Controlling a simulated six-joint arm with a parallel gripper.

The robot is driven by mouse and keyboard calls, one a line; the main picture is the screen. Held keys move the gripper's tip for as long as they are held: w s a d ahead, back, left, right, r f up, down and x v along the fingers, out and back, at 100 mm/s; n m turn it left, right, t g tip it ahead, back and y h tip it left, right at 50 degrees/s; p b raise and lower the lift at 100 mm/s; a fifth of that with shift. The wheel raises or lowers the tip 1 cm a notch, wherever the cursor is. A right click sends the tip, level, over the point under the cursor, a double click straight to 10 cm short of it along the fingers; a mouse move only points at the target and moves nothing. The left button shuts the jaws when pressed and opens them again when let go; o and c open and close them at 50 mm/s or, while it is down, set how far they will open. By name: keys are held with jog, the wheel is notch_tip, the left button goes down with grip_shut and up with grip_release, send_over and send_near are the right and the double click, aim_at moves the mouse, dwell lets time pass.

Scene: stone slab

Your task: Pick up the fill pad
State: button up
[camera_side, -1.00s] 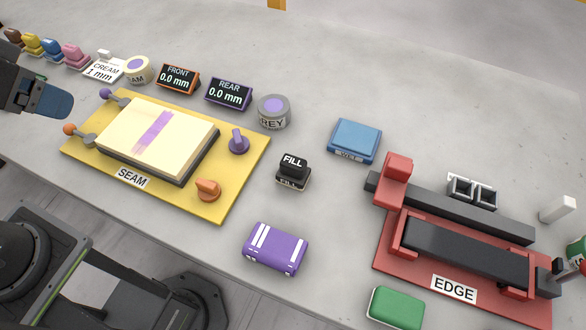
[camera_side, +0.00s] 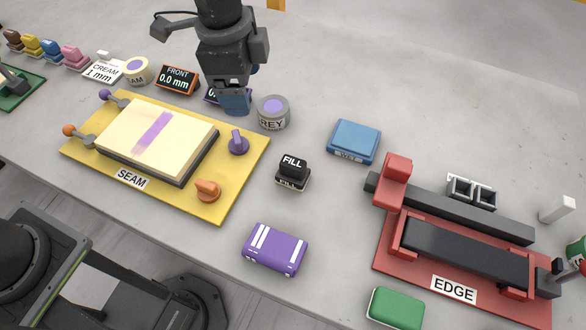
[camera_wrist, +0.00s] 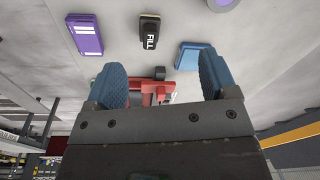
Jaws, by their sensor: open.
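The fill pad (camera_side: 292,171) is a small black block with a white FILL label on its top and another on its front. It stands on the grey slab between the yellow SEAM board and the blue WET pad. It also shows in the wrist view (camera_wrist: 150,27) at the top middle. My gripper (camera_side: 235,103) is up and left of the fill pad in the side view, above the slab near the grey pot. In the wrist view its two blue fingers (camera_wrist: 162,85) are spread apart with nothing between them.
The yellow SEAM board (camera_side: 225,205) has orange and purple knobs. The grey pot (camera_side: 273,113), blue WET pad (camera_side: 354,140) and purple block (camera_side: 275,248) surround the fill pad, with bare slab between. The red EDGE fixture (camera_side: 385,255) stands right. My gripper partly hides the REAR display (camera_side: 212,95).

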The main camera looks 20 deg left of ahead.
aim_at(290, 161)
jog(key=d+f+m, duration=0.1)
jog(key=d+f, duration=0.1)
jog(key=f, duration=0.2)
jog(key=d+f+m, duration=0.1)
jog(key=d+f, duration=0.2)
jog(key=f, duration=0.2)
jog(key=d+f+m+g, duration=0.1)
jog(key=d+f, duration=0.1)
jog(key=f, duration=0.3)
jog(key=shift+w+d+m+y, duration=0.1)
jog(key=shift+d+m+y, duration=0.2)
jog(key=shift+d+f, duration=0.15)
jog(key=shift+f, duration=1.35)
jog(key=shift+d+f, duration=0.1)
jog(key=shift+f, duration=1.4)
jog(key=c, duration=1.1)
jog(key=shift+r, duration=0.1)
